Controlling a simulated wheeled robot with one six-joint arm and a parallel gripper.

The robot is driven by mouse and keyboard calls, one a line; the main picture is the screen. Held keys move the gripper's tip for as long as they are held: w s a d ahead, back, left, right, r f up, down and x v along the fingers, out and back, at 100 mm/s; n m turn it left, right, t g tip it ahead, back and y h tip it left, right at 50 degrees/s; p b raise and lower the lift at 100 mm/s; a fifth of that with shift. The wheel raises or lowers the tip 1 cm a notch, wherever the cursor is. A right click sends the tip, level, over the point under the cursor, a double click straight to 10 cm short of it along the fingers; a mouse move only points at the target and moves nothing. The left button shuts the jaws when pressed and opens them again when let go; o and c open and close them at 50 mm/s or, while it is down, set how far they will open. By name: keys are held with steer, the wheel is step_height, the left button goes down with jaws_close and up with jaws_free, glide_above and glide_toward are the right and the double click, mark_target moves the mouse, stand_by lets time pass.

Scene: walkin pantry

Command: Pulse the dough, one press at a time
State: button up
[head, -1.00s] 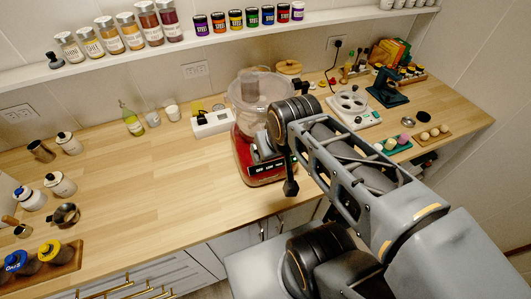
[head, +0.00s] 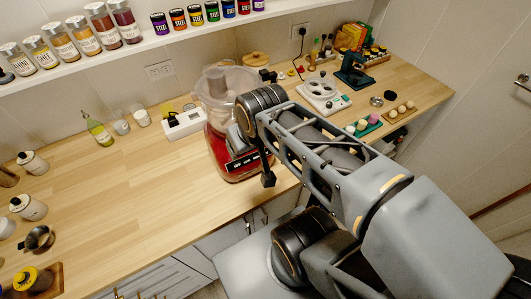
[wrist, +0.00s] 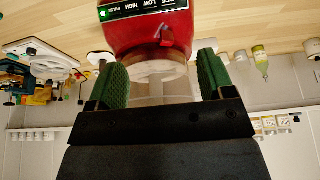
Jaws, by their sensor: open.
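The red food processor (head: 224,160) stands on the wooden counter, with a clear bowl (head: 209,83) on its base. Its dark front panel (head: 243,161) carries white lettering. In the wrist view, which is upside down, the red base (wrist: 150,32) is at the top, and its panel (wrist: 143,7) reads LOW, HIGH and PULSE. My gripper (wrist: 163,70) is open, its green pads wide apart, with the clear bowl showing behind the gap. Nothing is held. In the head view my wrist is in front of the processor's right side and hides part of it. I cannot tell whether dough is in the bowl.
A white power strip (head: 184,124) is left of the processor, with a green bottle (head: 98,130) farther left. A white scale-like device (head: 322,95) and a dark green stand (head: 353,70) are to the right. The counter's left middle is clear. A shelf of jars (head: 95,35) runs above.

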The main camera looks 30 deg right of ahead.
jaws_close()
stand_by(0.5)
stand_by(0.9)
